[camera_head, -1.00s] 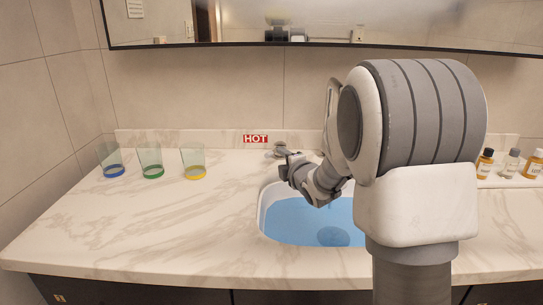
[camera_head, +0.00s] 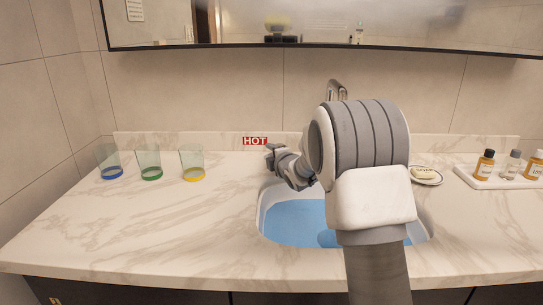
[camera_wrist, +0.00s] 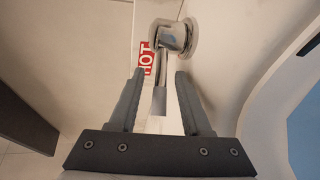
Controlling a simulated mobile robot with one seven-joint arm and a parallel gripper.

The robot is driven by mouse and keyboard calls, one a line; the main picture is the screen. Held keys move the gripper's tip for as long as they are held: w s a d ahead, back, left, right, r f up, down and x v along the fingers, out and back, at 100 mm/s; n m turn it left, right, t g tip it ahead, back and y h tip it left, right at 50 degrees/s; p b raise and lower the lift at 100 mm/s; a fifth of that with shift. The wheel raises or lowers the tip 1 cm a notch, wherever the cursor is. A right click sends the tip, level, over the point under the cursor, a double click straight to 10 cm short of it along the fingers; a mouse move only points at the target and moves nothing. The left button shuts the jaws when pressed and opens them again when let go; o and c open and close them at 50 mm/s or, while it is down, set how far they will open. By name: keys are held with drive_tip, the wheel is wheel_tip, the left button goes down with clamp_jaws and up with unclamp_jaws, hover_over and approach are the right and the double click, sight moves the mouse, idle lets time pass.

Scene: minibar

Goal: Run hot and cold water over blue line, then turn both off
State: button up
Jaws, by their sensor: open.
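The metal hot tap handle (camera_wrist: 172,38) shows in the wrist view beside the red HOT label (camera_head: 255,141). Its lever (camera_wrist: 161,70) points back between the fingers of my gripper (camera_wrist: 160,76). The fingers are open, one on each side of the lever, and I see no clear contact. In the head view my gripper (camera_head: 269,152) is at the back of the sink, just below the label, and covers the handle. I cannot make out a blue line.
Three glasses stand on the left counter, with blue (camera_head: 110,163), green (camera_head: 149,163) and yellow (camera_head: 192,163) bases. A soap dish (camera_head: 427,180) and a tray of small bottles (camera_head: 480,181) are on the right. The front left counter (camera_head: 150,225) is clear.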

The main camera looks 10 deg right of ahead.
clamp_jaws()
idle(1.3)
